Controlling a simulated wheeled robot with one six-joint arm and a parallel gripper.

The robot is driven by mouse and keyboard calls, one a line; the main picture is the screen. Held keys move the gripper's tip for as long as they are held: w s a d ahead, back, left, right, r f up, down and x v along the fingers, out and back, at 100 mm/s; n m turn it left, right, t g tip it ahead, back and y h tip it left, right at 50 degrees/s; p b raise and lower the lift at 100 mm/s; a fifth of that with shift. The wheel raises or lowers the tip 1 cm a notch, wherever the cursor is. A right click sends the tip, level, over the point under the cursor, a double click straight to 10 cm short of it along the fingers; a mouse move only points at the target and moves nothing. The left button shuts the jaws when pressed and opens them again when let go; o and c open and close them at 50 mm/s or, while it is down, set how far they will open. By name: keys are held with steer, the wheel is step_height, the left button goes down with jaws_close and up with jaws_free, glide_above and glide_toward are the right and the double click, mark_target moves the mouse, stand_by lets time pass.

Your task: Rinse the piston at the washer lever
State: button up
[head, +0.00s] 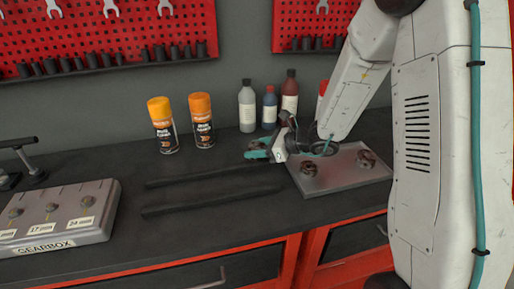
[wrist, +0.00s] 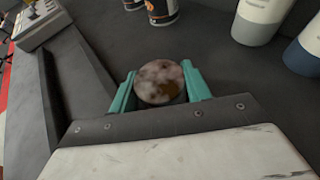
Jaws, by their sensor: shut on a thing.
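My gripper (head: 260,149) has teal fingers and is above the workbench, at the left edge of a metal tray. In the wrist view my gripper (wrist: 161,88) is shut on a round, dirty, brown-and-grey piston (wrist: 159,80), with one finger on each side of it. In the head view the held piston is small and mostly hidden by the gripper. I cannot make out a washer or its lever in either view.
The metal tray (head: 340,186) holds two brown, dirty parts (head: 309,168). Orange spray cans (head: 202,121) and several bottles (head: 247,106) stand at the back. A grey gearbox block (head: 62,216) sits at left. Dark rails (head: 212,199) lie on the bench between.

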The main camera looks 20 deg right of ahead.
steer(key=shift+s+f, duration=0.25)
steer(key=shift+f, duration=0.3)
steer(key=o, duration=1.1)
steer(key=shift+s+f, duration=0.1)
steer(key=shift+w+r, duration=0.2)
steer(key=shift+r, duration=0.25)
steer(key=v, duration=1.2)
steer(key=shift+w+r, duration=0.15)
steer(key=shift+r, duration=0.2)
steer(key=s+a+r+n+g+h, duration=0.1)
steer(key=s+a+r+n+g, duration=0.25)
steer(key=s+n, duration=0.3)
steer(key=s+a+r+n+g+h, duration=0.1)
steer(key=s+a+r+n+g, duration=0.2)
steer(key=s+a+r+n, duration=0.25)
steer(key=s+d+n+h, duration=0.2)
steer(key=s+n+h, duration=0.1)
steer(key=s+n, duration=0.1)
steer(key=s+d+r+n+h, duration=0.1)
steer(key=s+d+n+h, duration=0.2)
steer(key=s, duration=0.3)
steer(key=s+d+r+n+h, duration=0.1)
steer(key=s+d+n+h, duration=0.1)
steer(key=s+n, duration=0.4)
steer(key=shift+d+r+h, duration=0.2)
steer(key=shift+d+h, duration=0.1)
steer(key=shift+h, duration=0.2)
